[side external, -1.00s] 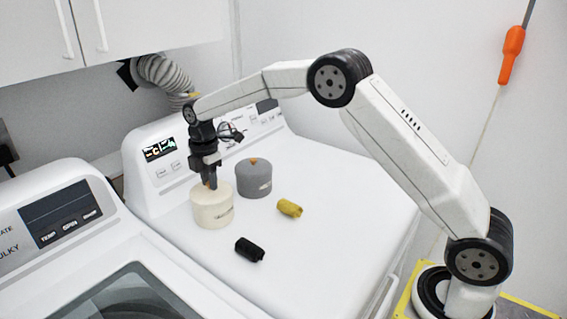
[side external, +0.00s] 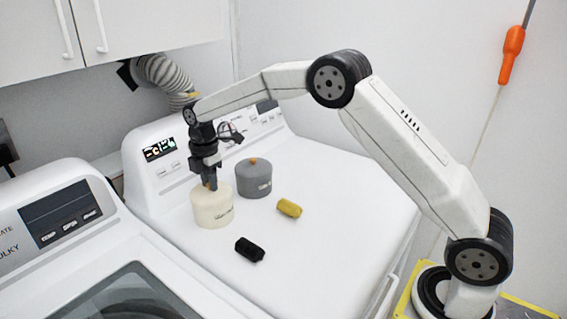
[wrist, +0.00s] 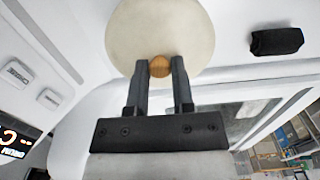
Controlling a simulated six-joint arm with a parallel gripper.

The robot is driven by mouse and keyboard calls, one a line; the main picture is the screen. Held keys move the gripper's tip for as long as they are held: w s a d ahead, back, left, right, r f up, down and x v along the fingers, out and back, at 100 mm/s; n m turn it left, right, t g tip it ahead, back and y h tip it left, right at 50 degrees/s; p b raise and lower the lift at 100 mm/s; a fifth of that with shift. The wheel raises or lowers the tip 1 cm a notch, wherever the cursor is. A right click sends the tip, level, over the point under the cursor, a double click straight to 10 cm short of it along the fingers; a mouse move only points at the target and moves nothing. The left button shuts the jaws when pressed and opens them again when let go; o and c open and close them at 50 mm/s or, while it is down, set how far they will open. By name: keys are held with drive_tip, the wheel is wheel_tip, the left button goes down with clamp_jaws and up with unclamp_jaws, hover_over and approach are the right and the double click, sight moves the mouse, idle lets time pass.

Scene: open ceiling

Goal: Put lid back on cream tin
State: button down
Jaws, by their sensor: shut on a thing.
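The cream tin (side external: 213,211) stands upright on the white machine top, in front of the control panel. Its cream lid (wrist: 160,25) fills the top of the wrist view, with a round wooden knob (wrist: 160,67) at its near side. My gripper (side external: 211,186) points down at the top of the cream tin. In the wrist view my gripper (wrist: 160,70) is shut on the knob, one finger on each side. The lid appears to sit on the tin; whether it is fully seated cannot be told, as the fingers cover part of the top.
A grey lidded tin (side external: 254,180) stands close behind and right of the cream tin. A yellow roll (side external: 289,208) and a black roll (side external: 250,250) lie on the machine top. The right part of the top is clear.

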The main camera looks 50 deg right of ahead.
unclamp_jaws()
idle(0.4)
drive_tip(key=shift+r, duration=0.1)
drive_tip(key=shift+r, duration=3.4)
clamp_jaws()
